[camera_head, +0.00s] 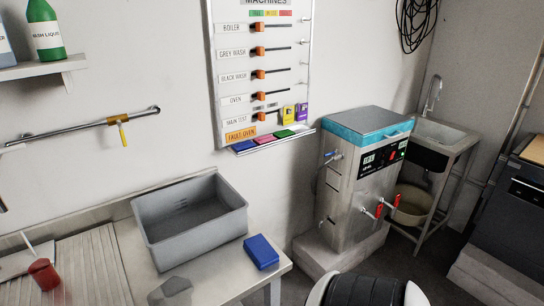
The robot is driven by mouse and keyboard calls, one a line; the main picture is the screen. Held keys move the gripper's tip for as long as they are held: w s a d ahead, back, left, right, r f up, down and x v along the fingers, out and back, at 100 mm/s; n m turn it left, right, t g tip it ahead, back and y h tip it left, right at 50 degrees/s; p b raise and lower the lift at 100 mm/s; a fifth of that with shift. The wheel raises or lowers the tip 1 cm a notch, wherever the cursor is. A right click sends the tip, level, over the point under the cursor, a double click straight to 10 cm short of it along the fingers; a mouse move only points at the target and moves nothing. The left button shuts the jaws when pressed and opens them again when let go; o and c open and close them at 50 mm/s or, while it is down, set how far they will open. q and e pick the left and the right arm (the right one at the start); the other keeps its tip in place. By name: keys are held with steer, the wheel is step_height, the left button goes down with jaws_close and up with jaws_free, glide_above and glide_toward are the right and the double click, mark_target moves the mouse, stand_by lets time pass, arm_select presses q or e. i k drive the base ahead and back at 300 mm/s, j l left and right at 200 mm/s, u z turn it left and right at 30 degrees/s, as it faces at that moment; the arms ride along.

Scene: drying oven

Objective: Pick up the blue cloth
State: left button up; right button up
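A folded blue cloth (261,251) lies as a thick block on the right end of the metal counter (215,280), close to its right edge. It is just right of the grey basin and apart from it. Nothing is touching the cloth from above. Neither my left gripper nor my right gripper shows in the head view.
A grey basin (158,232) stands on the counter against the wall. A dark grey flat patch (171,291) lies in front of it. A red object (43,274) is at the left. A steel machine (357,185) stands right of the counter, with a sink (440,135) behind.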

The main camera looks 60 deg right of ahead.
mark_target(257, 247)
steer(key=z, duration=1.9)
